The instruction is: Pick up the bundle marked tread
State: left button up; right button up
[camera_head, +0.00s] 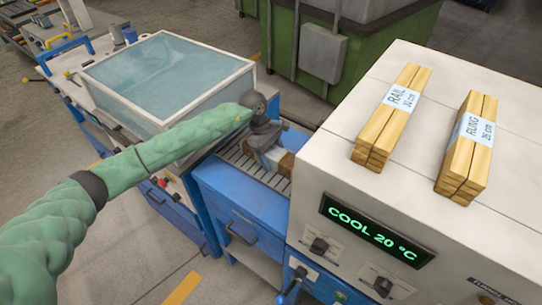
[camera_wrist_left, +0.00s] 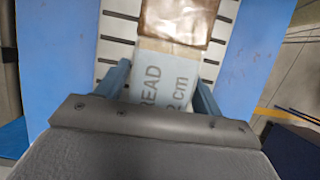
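The bundle marked tread lies on a slatted bed in the blue machine. In the left wrist view its pale label (camera_wrist_left: 165,75) reads "READ" and part of a cm figure, with the rest hidden by my gripper. Its brown wooden end (camera_head: 287,163) shows in the head view beside my left gripper (camera_head: 266,147). My left gripper points down over the bundle. In the left wrist view its two blue-grey fingers (camera_wrist_left: 160,88) stand apart on either side of the label. I see a thin gap at the left finger; contact at the right finger is unclear. My right gripper is out of view.
Bundles marked rail (camera_head: 392,118) and rung (camera_head: 467,148) lie on the white machine top (camera_head: 345,120) at right, whose display (camera_head: 375,228) reads "COOL 20 °C". A glass-topped box (camera_head: 165,75) stands left of the slatted bed (camera_head: 240,160). A green cabinet (camera_head: 355,45) stands behind.

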pick_arm(q)
jog(key=c, duration=1)
jog(key=shift+r, duration=0.15)
